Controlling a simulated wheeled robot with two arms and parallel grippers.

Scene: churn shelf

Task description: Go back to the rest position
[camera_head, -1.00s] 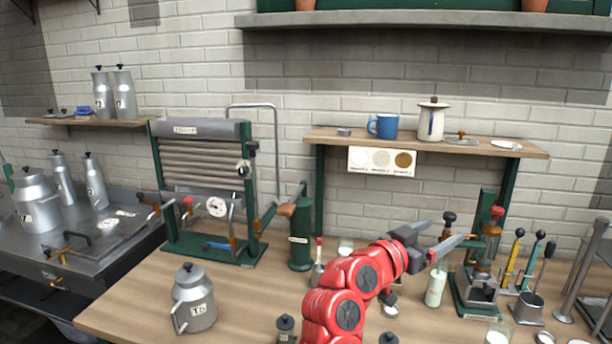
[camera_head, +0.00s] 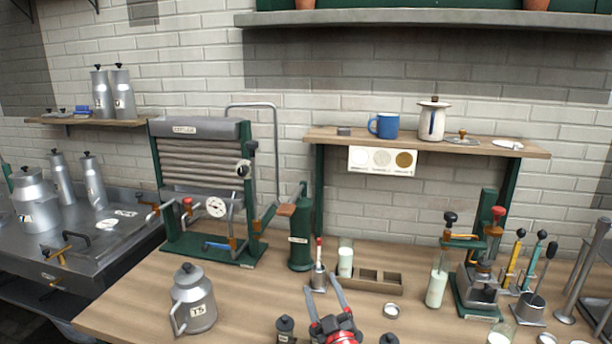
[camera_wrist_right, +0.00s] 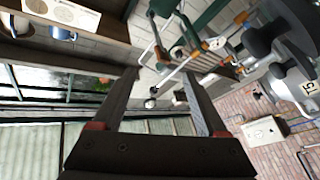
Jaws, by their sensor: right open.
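My right gripper (camera_head: 324,305) shows at the bottom middle of the head view, low over the front of the wooden counter (camera_head: 255,290). Its two grey fingers are spread apart and point away from me, with nothing between them. In the right wrist view the fingers (camera_wrist_right: 165,100) are also wide apart and empty. My left gripper is not in view.
Near the right gripper are a small pot with a red-tipped tool (camera_head: 318,277), a divided tray (camera_head: 385,288) with a milk glass (camera_head: 345,260), and dark-lidded jars (camera_head: 285,328). A milk can (camera_head: 193,300) stands left; another milk glass (camera_head: 436,286) stands right.

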